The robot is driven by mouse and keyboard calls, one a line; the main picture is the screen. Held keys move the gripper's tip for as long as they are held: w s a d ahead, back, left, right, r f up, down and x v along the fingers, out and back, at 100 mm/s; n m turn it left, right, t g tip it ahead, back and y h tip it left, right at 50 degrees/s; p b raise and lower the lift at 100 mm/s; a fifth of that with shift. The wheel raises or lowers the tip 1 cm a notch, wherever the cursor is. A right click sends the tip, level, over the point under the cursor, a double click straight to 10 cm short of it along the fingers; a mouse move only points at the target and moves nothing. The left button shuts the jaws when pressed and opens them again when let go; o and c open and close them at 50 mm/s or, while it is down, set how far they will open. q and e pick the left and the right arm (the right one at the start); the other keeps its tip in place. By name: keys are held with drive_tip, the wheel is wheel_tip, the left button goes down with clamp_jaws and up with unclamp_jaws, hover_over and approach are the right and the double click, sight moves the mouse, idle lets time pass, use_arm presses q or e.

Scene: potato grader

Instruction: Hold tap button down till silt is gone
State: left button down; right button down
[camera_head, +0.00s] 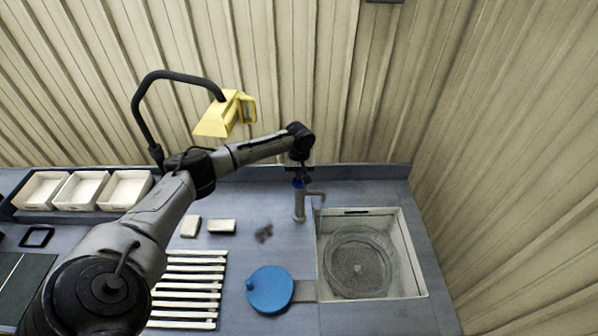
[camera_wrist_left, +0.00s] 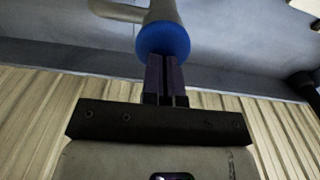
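The tap (camera_head: 299,206) stands at the left edge of the sink (camera_head: 413,270), its spout pointing right over the sink. Its blue button (camera_head: 299,183) is on top and shows large in the left wrist view (camera_wrist_left: 163,40). My left gripper (camera_head: 302,174) points down from above the tap. In the wrist view its dark fingers (camera_wrist_left: 166,72) are together, with their tips at the blue button; they seem to touch it. How far the button is pressed cannot be told. A round see-through basin (camera_head: 357,262) with a greyish bottom sits in the sink. My right gripper is out of view.
A blue round lid-like disc (camera_head: 270,289) and a slatted rack (camera_head: 187,290) lie left of the sink. Two pale blocks (camera_head: 221,226), a dark clump (camera_head: 264,233) and white trays (camera_head: 128,188) are on the counter. A yellow lamp (camera_head: 221,116) hangs behind my left arm.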

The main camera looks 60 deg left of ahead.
use_arm(q)
drive_tip(key=shift+s+d+f, duration=0.2)
drive_tip(key=shift+s+f, duration=0.15)
drive_tip(key=shift+f, duration=0.4)
drive_tip(key=shift+r+p, duration=0.25)
drive_tip(key=shift+p, duration=0.05)
drive_tip(key=r+p, duration=0.1)
drive_tip(key=r, duration=0.1)
drive_tip(key=r+p, duration=0.1)
drive_tip(key=p, duration=0.1)
drive_tip(key=r+p, duration=0.2)
drive_tip(key=shift+w+a+r, duration=0.15)
drive_tip(key=shift+w+r, duration=0.2)
wheel_tip(320, 180, up, 9)
drive_tip(key=b, duration=0.2)
drive_tip(key=shift+r, duration=0.2)
